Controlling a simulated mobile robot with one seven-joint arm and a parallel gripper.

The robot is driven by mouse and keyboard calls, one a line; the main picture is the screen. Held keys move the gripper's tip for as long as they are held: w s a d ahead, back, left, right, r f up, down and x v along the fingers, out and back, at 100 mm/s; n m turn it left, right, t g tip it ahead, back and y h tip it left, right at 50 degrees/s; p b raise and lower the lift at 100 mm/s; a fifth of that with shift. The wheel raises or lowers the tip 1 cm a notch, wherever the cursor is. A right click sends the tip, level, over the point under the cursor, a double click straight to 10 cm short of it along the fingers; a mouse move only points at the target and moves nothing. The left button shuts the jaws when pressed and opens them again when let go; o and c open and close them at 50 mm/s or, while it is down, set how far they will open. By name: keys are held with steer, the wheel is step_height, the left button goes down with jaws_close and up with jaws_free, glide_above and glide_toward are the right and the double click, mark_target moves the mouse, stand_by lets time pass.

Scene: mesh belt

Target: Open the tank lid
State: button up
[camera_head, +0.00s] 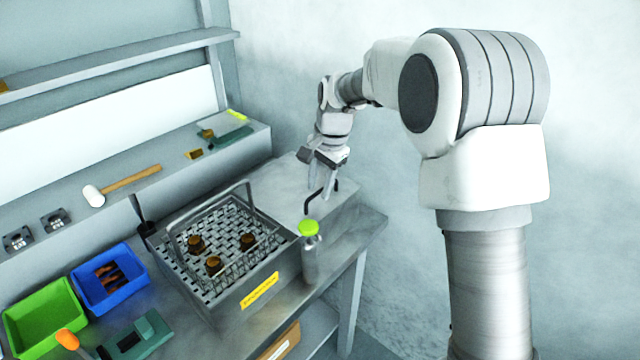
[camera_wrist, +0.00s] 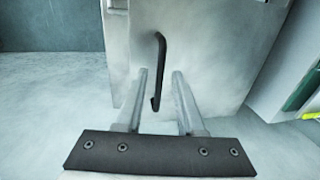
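The tank is a grey metal box at the right end of the bench, and its flat lid (camera_head: 285,190) looks closed. A black bar handle (camera_head: 308,203) stands on the lid; it also shows in the wrist view (camera_wrist: 158,72). My gripper (camera_head: 318,192) is over the lid at the handle, pointing down. In the wrist view my gripper (camera_wrist: 166,85) has its two fingers apart, with the lower part of the handle appearing between them. I cannot tell whether either finger touches the handle.
A mesh basket (camera_head: 215,250) with several brown pieces and a raised wire handle stands left of the tank. A green-capped bottle (camera_head: 310,255) stands in front of the lid. A ledge (camera_head: 175,180) with a mallet (camera_head: 120,185) runs behind. Blue (camera_head: 85,302) and green (camera_head: 22,345) bins are left.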

jaws_close()
stand_by(1.2)
